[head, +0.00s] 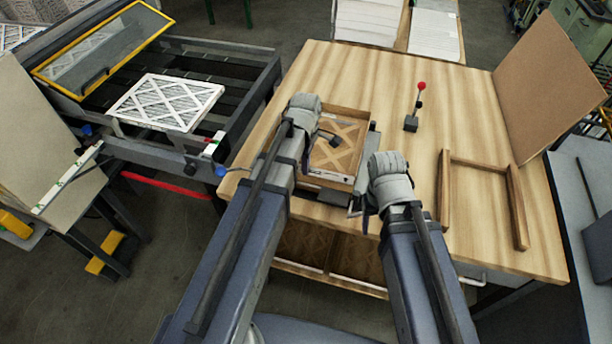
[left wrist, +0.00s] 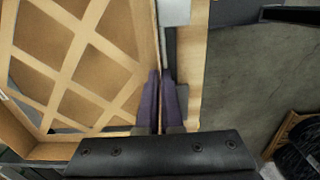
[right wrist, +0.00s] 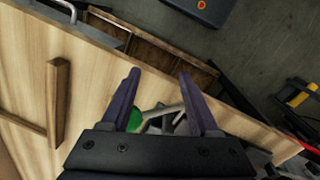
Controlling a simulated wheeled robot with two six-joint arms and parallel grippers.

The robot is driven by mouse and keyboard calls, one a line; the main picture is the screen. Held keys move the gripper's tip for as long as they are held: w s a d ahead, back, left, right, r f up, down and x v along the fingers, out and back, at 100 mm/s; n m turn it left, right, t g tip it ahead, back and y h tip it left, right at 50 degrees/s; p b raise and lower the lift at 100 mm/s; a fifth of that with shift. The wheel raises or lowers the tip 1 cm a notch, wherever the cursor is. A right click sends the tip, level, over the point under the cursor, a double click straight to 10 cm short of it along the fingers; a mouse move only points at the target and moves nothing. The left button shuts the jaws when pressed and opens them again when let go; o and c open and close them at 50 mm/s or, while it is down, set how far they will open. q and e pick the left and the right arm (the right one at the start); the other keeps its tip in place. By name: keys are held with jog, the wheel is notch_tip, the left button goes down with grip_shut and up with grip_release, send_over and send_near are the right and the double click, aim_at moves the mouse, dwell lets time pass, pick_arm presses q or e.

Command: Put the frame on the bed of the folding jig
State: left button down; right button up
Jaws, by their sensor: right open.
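The frame (head: 349,128), a shallow brown tray with lattice strips, is over the folding jig (head: 332,196) at the table's front edge. Grey parts of the jig show around it; I cannot tell whether the frame rests fully on the bed. In the left wrist view the frame (left wrist: 75,58) fills the left side. My left gripper (left wrist: 161,78) is shut on its thin side wall. In the head view my left arm hides part of the frame. My right gripper (right wrist: 158,85) is open and empty above the front edge, with a green-tipped metal part (right wrist: 137,119) beyond its fingers.
A U-shaped wooden fence (head: 445,195) lies right of the jig, and a red-knobbed post (head: 411,123) stands behind it. A brown board (head: 548,85) leans at the right. A white pleated filter (head: 165,103) lies on the machine at left.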

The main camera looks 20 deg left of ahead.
pick_arm(q)
notch_tip(320, 180, down, 4)
jog(key=b, duration=0.3)
jog(key=shift+r, duration=0.25)
jog(key=c, duration=1.5)
grip_release()
jog(key=shift+f, duration=0.2)
jog(key=shift+c, duration=0.2)
jog(key=o, duration=0.5)
jog(key=shift+c, duration=0.2)
jog(key=shift+r, duration=0.15)
